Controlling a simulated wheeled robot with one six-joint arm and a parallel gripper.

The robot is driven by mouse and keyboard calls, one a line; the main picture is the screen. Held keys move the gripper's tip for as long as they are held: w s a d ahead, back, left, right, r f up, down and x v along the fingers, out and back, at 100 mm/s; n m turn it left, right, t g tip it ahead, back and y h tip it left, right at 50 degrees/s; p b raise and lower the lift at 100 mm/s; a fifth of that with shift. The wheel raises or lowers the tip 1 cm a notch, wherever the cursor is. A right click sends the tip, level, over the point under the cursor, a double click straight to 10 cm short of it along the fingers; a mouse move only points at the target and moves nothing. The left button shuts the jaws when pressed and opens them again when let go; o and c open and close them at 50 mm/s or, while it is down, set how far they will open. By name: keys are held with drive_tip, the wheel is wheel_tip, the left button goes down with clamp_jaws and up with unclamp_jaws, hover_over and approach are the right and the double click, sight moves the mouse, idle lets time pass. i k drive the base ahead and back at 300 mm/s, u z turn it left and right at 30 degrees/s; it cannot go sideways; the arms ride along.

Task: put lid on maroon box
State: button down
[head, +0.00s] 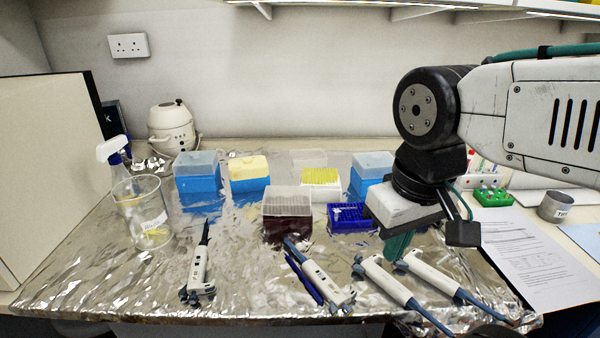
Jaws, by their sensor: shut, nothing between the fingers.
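The maroon box (288,230) stands near the middle of the foil-covered bench. A greyish translucent lid (288,202) sits over its top and looks level; I cannot tell whether it is fully seated. My gripper (398,250) is to the right of the maroon box, pointing down, apart from box and lid. Its fingers look shut and hold nothing. The fingertips are partly hidden and small in the head view.
A dark blue rack (350,217) stands between the box and my gripper. Blue boxes (195,186), a yellow-topped box (249,185) and a white box of yellow tips (321,193) stand behind. Several pipettes (320,272) lie in front. A beaker (140,215) stands left.

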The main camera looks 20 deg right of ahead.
sight(290, 201)
drive_tip(key=u, duration=0.05)
drive_tip(key=k, duration=1.15)
drive_tip(key=u, duration=0.7)
drive_tip(key=i, duration=1.1)
drive_tip(key=z, duration=0.5)
drive_tip(key=i, duration=0.4)
drive_tip(key=z, duration=0.6)
